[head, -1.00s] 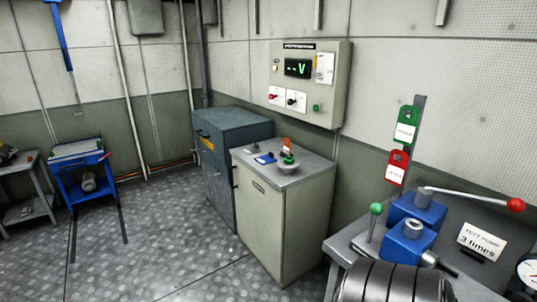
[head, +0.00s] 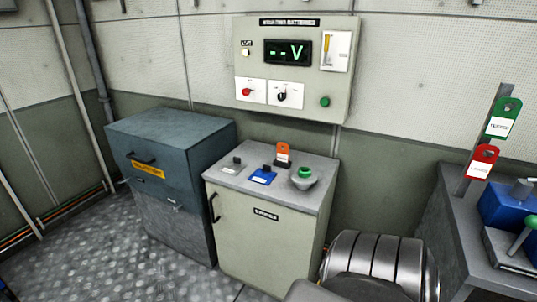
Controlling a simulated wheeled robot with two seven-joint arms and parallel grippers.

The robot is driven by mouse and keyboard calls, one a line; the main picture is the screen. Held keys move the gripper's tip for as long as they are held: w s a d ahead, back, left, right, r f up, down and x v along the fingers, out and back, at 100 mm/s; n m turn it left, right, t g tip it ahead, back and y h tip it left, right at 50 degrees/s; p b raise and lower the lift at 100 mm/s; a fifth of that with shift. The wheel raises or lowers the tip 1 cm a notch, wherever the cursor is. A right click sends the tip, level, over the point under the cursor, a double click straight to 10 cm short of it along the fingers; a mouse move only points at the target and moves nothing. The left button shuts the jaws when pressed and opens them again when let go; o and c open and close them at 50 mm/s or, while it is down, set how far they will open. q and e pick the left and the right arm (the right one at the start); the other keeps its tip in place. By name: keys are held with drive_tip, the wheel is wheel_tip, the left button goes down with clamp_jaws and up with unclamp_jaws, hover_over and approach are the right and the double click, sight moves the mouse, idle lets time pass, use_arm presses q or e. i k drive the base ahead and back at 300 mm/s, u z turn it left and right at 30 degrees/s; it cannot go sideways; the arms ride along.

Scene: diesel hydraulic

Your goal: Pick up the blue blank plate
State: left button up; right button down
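The blue blank plate (head: 263,176) appears to be the small flat blue piece with a pale label lying on the grey top of the beige cabinet (head: 233,190). A small grey piece with a dark knob (head: 233,165) lies to its left. An orange tag (head: 283,153) stands behind it to the right. A grey dish with a green knob (head: 304,176) stands to its right. A grey ribbed, rounded part at the bottom right looks like my own arm. Neither of my grippers shows.
A blue-grey cabinet (head: 170,140) stands left of the beige one. A control panel (head: 293,70) hangs on the wall above. At right is a grey bench with a blue block (head: 508,203) and green (head: 503,118) and red (head: 482,161) tags. Open floor lies at lower left.

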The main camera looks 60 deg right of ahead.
sight(264, 176)
drive_tip(key=z, duration=0.7)
drive_tip(key=i, duration=1.05)
drive_tip(key=z, duration=1.05)
